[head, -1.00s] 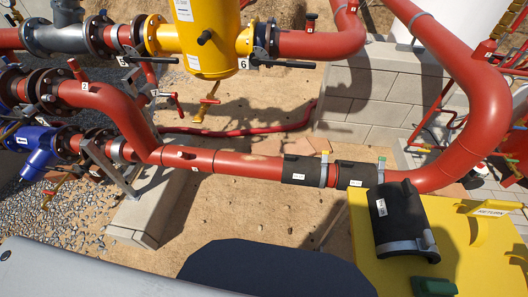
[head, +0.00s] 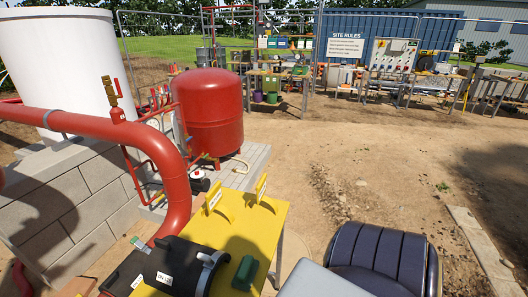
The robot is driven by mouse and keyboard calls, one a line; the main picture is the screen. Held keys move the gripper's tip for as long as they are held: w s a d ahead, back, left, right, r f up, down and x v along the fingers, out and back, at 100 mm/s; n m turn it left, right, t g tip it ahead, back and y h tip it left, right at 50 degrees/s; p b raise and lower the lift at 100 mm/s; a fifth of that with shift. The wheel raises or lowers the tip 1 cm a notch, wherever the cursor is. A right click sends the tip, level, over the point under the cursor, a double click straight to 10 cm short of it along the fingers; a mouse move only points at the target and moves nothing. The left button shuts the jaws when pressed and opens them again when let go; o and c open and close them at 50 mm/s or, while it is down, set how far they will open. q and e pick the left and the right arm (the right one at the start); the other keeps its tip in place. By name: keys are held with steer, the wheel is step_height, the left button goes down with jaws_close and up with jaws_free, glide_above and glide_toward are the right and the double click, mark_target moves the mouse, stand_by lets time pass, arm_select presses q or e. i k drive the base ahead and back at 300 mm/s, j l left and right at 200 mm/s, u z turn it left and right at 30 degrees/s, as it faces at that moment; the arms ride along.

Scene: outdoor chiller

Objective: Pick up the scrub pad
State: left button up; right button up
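A small dark green block (head: 245,272), which looks like the scrub pad, lies on a yellow table (head: 237,238) at the bottom of the head view. It sits near the table's front, just right of a black curved pipe-insulation shell (head: 168,268) with a grey band and a white label. Neither of my grippers shows in the head view, so their distance from the pad cannot be told.
Two yellow upright signs (head: 214,196) stand at the table's back edge. A thick red pipe (head: 176,165) bends down on the left, beside a block wall (head: 70,205). A red tank (head: 210,112) stands behind. Open dirt ground (head: 350,160) lies to the right.

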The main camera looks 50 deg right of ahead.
mark_target(243, 279)
steer(key=l+z, duration=0.15)
steer(key=z, duration=1.25)
steer(key=k+l+u, duration=0.1)
steer(key=l+u, duration=0.15)
steer(key=l, duration=0.2)
steer(key=l+u, duration=0.35)
steer(key=l, duration=0.3)
steer(key=l+u, duration=0.35)
steer(key=l, duration=0.3)
steer(key=l+u, duration=0.5)
steer(key=l, duration=0.55)
